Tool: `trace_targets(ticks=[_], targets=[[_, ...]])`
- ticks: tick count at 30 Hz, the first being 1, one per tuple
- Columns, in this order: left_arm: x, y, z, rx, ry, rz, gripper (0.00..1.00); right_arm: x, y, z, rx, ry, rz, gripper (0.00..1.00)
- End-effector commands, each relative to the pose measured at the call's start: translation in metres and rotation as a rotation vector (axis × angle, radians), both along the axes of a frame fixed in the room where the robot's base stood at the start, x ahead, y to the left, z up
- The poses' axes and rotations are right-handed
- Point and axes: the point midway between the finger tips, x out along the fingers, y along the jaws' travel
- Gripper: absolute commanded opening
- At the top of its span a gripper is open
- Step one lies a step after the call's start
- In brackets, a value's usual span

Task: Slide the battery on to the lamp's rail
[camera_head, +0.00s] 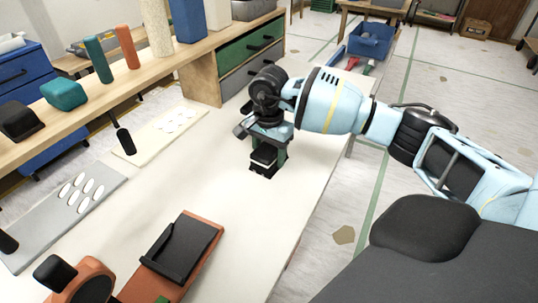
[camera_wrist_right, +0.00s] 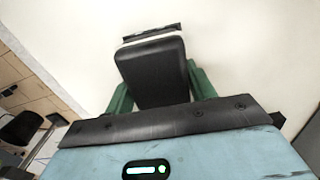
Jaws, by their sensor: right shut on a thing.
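My right gripper (camera_head: 267,148) reaches in from the right over the white tabletop. Its fingers are shut on the black battery (camera_head: 263,166), which hangs below them close to the tabletop; I cannot tell if it touches. In the right wrist view the battery (camera_wrist_right: 153,72) sits between the two green fingers (camera_wrist_right: 160,90), with a thin dark strip beyond its far end. The orange lamp (camera_head: 84,283) lies at the bottom left, partly cut off by the frame. Its black rail plate (camera_head: 185,248) faces up, apart from the battery, to its lower left. My left gripper is not in view.
A grey board (camera_head: 62,215) with white ovals and a pale board (camera_head: 160,137) lie to the left. A wooden shelf (camera_head: 130,85) with bottles and blocks runs along the back. Clear tabletop lies between the battery and the lamp.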

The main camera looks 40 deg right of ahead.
Motion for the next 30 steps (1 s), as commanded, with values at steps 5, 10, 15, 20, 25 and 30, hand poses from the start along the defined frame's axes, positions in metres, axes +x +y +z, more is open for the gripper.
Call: trace_targets(ticks=[5,10,15,20,25,30], targets=[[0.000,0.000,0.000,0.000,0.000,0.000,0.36,0.001,0.000,0.002,0.001,-0.003,0.000,0.19],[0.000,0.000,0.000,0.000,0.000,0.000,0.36,0.001,0.000,0.013,0.001,-0.004,0.001,0.19],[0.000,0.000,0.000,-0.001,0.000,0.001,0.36,-0.003,-0.002,0.039,-0.001,-0.003,0.000,0.19],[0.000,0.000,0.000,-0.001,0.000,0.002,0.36,-0.036,-0.007,0.039,-0.002,-0.001,0.001,0.18],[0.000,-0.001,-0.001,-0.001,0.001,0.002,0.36,-0.074,-0.013,0.042,-0.002,-0.001,0.001,0.18],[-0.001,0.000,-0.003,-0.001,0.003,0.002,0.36,-0.109,-0.018,0.045,-0.003,0.001,0.000,0.18]])
